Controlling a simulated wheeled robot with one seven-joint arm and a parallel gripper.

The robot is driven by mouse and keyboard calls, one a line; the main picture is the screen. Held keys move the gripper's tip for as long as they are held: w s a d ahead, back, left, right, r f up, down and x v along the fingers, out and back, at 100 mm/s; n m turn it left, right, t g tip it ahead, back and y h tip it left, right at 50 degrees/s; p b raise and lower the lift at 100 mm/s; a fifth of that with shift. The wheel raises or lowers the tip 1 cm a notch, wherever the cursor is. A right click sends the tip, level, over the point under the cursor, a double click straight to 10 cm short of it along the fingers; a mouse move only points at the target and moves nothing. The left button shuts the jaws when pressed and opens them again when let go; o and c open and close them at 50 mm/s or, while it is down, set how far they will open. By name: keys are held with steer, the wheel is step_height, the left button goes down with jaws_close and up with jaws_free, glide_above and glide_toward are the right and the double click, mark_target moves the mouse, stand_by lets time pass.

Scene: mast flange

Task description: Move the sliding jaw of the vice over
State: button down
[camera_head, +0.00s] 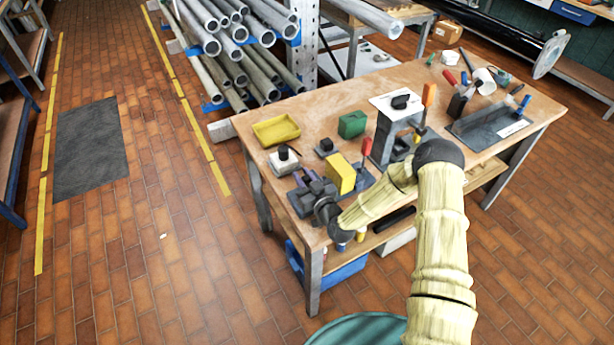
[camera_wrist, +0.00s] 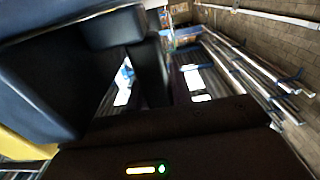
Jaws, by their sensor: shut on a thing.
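The vice has a dark grey base (camera_head: 299,206) at the near left corner of the workbench. A yellow block (camera_head: 341,174) stands upright on it, and a yellow edge shows at the lower left in the wrist view (camera_wrist: 24,146). The dark sliding jaw (camera_head: 310,184) is on the left part of the base, partly hidden by my gripper (camera_head: 316,189). My gripper is shut on this jaw, low over the base. In the wrist view a large dark blue-grey block (camera_wrist: 40,75) fills the left, close to the dark fingers (camera_wrist: 133,60). The exact grip is hard to see there.
Beside the vice are a small dark block (camera_head: 326,147), a white block with a black knob (camera_head: 284,160), a yellow tray (camera_head: 276,131) and a green box (camera_head: 352,124). A grey upright fixture (camera_head: 385,140) stands to the right.

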steer(key=c, duration=1.2)
jaws_free()
steer(key=shift+s+a, duration=0.25)
steer(key=shift+a, duration=0.05)
steer(key=shift+c, duration=0.2)
steer(key=shift+w+d, duration=0.1)
steer(key=shift+s+d+f, duration=0.1)
steer(key=shift+s+d, duration=0.3)
steer(key=shift+s, duration=0.15)
steer(key=b+v, duration=0.5)
steer(key=v, duration=1.1)
